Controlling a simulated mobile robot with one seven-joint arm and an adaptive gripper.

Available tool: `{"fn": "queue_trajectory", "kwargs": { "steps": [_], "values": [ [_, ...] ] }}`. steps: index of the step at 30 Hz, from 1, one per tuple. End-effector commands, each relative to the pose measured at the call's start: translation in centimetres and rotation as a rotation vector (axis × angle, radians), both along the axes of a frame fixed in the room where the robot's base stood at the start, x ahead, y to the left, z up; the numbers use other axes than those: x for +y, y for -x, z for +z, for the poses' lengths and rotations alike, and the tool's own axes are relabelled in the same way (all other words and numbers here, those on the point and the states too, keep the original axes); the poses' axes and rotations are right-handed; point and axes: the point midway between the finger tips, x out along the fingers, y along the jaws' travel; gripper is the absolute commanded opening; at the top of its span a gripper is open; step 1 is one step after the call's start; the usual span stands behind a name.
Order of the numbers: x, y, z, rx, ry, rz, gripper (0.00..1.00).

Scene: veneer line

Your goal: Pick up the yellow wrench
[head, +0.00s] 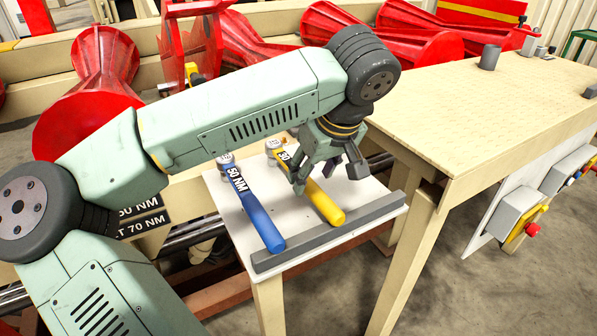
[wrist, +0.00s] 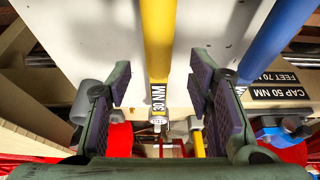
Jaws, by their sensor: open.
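The yellow wrench (head: 322,200) lies on a small white-topped table (head: 290,215), its handle toward the front and its metal head at the back. Its label reads 30 NM in the wrist view (wrist: 158,45). My gripper (head: 327,182) is open over the wrench. In the wrist view the fingers (wrist: 160,88) stand on both sides of the yellow handle, apart from it. A blue wrench (head: 257,210) marked 50 NM lies to the left, roughly parallel. My fingers and wrist hide part of the yellow wrench in the head view.
A grey bar (head: 330,232) runs along the table's front edge. A larger wooden table (head: 475,110) stands to the right, with a grey cup (head: 489,57) on it. Red spool-like machine parts (head: 98,90) are behind. A sign (wrist: 274,85) shows beside the table.

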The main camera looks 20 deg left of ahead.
Motion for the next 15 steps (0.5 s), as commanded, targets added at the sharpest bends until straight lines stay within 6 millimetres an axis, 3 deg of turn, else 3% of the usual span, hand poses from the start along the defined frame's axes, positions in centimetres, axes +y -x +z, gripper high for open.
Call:
{"fn": "queue_trajectory", "kwargs": {
  "steps": [10,15],
  "values": [
    [1.5,-1.2,-3.9,0.001,0.005,0.000,0.47],
    [1.7,-1.5,-4.7,-0.001,0.002,-0.001,0.47]
  ]
}}
